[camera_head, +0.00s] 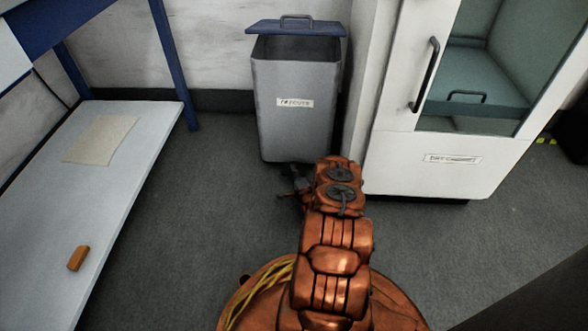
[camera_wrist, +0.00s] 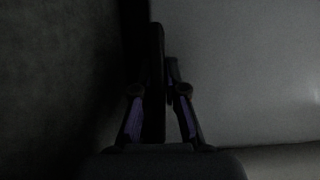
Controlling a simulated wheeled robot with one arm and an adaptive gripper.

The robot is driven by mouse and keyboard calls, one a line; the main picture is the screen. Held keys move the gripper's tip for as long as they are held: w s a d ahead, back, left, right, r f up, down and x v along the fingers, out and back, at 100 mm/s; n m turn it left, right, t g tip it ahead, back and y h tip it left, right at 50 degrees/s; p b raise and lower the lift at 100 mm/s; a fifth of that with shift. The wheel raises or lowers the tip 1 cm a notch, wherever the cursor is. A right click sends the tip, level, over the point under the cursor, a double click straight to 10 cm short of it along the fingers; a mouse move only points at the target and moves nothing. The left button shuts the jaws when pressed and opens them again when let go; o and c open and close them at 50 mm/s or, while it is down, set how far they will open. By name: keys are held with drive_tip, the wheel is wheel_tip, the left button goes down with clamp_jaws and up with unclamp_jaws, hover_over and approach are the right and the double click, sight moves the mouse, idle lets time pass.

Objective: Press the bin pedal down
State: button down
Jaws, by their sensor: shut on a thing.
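The grey bin (camera_head: 297,105) stands upright against the back wall, with a label on its front. Its blue lid (camera_head: 297,29) is raised, and the dark inside shows below it. My gripper (camera_head: 293,182) is low at the foot of the bin, near the floor. In the wrist view my gripper (camera_wrist: 160,95) has its two fingers on either side of a dark bar (camera_wrist: 155,70), which appears to be the bin pedal. It is shut on this bar. The head view does not show the pedal clearly, as my gripper and arm are in front of it.
A white cabinet (camera_head: 419,163) with a glass front stands close on the bin's right. A low bench (camera_head: 120,190) on the left bears a beige sheet (camera_head: 101,139) and an orange-brown block (camera_head: 78,258). The floor (camera_head: 205,205) between bench and bin is clear.

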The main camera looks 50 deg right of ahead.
drive_tip(key=c, duration=1.5)
unclamp_jaws()
drive_tip(key=shift+s+f, duration=0.1)
drive_tip(key=shift+f, duration=0.45)
drive_tip(key=shift+o, duration=1.3)
drive_tip(key=shift+r, duration=0.15)
drive_tip(key=shift+a, duration=0.1)
drive_tip(key=shift+s+a, duration=0.3)
drive_tip(key=shift+s, duration=0.25)
drive_tip(key=v, duration=1)
drive_tip(key=shift+s+a+r, duration=0.1)
drive_tip(key=shift+s+r, duration=0.05)
drive_tip(key=shift+s, duration=0.1)
